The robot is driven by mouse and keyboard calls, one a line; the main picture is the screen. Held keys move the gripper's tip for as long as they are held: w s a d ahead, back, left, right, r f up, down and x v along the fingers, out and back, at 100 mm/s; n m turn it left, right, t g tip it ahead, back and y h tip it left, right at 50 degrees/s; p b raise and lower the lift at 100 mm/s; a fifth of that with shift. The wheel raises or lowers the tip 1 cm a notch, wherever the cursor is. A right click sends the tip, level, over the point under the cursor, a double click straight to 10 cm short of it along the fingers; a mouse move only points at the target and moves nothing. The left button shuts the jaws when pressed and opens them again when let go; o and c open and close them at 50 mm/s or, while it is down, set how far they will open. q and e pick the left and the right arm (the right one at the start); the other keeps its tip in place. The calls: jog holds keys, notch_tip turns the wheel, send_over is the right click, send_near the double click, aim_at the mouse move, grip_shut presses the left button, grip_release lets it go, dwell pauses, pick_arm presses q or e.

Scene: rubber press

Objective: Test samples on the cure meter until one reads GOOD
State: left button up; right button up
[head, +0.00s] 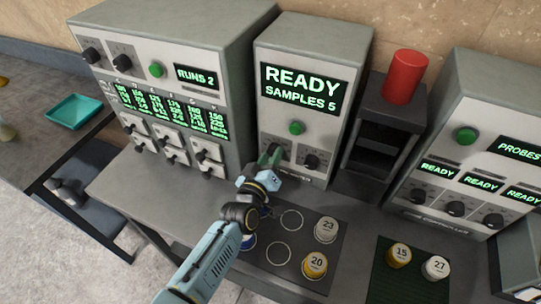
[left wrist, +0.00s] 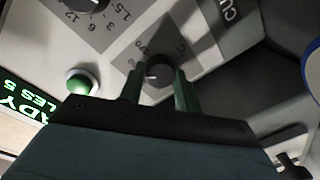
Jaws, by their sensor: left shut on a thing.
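The cure meter (head: 300,95) stands in the middle of the bench; its screen reads READY, SAMPLES 5. My left gripper (head: 272,157) is shut on the meter's left dial knob (left wrist: 160,72), with one green finger on each side. The second dial (head: 311,160) is to its right, free, and the green button (head: 296,128) is above. On a dark mat in front are a white sample 23 (head: 326,230), a yellow sample 20 (head: 315,265) and empty ring marks. A blue sample (head: 248,242) is mostly hidden by my arm. My right gripper is not in view.
A machine at left (head: 160,70) reads RUNS 2 and has several switches. A machine at right (head: 470,150) shows READY three times. A red cylinder (head: 404,77) stands on a dark stand. Samples 15 (head: 398,255) and 27 (head: 436,268) sit on a green mat.

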pick_arm(q)
jog(key=shift+m, duration=0.5)
jog(key=o, duration=1)
jog(key=shift+s, duration=0.1)
jog(key=v, duration=1.3)
jog(key=shift+a, duration=0.15)
